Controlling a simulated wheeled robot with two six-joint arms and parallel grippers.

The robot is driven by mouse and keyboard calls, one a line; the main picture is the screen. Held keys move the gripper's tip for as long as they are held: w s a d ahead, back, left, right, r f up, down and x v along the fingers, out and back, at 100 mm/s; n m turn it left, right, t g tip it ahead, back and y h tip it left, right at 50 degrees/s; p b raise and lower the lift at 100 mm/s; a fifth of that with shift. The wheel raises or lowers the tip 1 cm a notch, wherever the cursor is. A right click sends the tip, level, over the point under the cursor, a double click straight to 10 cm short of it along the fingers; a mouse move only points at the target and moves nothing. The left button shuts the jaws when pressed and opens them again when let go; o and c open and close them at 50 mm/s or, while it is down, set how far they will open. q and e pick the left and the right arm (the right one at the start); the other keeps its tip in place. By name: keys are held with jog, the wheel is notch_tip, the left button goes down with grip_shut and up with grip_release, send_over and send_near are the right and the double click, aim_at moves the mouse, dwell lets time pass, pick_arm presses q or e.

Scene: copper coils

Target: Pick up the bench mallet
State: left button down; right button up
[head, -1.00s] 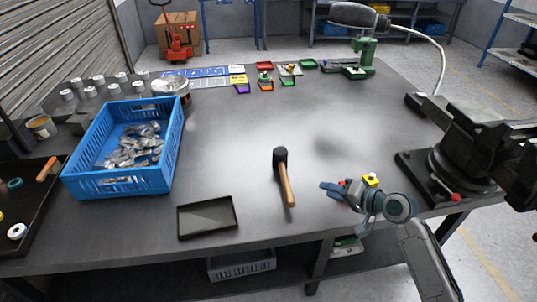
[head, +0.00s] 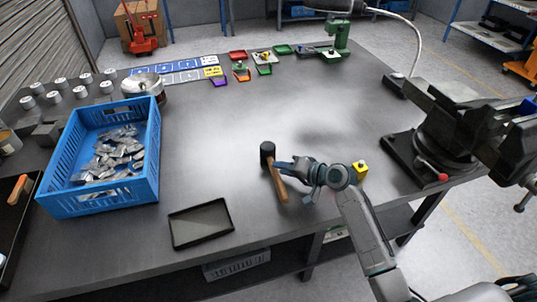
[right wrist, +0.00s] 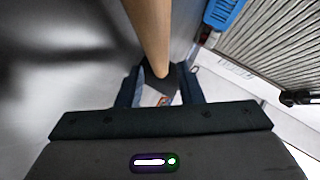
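The bench mallet has a black head (head: 267,149) and a wooden handle (head: 279,184). It lies on the dark workbench (head: 225,140), handle toward the front edge. My right gripper (head: 282,165) is at the mallet from the right, close to the handle just below the head. In the right wrist view the wooden handle (right wrist: 150,35) runs down toward the two dark fingers (right wrist: 160,90). The fingers are apart, with a gap between them. Contact with the handle cannot be made out. My left gripper is not in view.
A blue crate (head: 60,200) of metal parts stands left. A dark shallow tray (head: 202,224) lies at the front, left of the mallet. A vise (head: 450,140) stands right and a yellow block (head: 361,170) sits near my right arm. The middle of the bench is clear.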

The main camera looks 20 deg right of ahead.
jog(key=x, duration=0.3)
jog(key=shift+w+a+f, duration=0.1)
jog(key=shift+w, duration=0.1)
jog(key=shift+s, duration=0.1)
grip_shut()
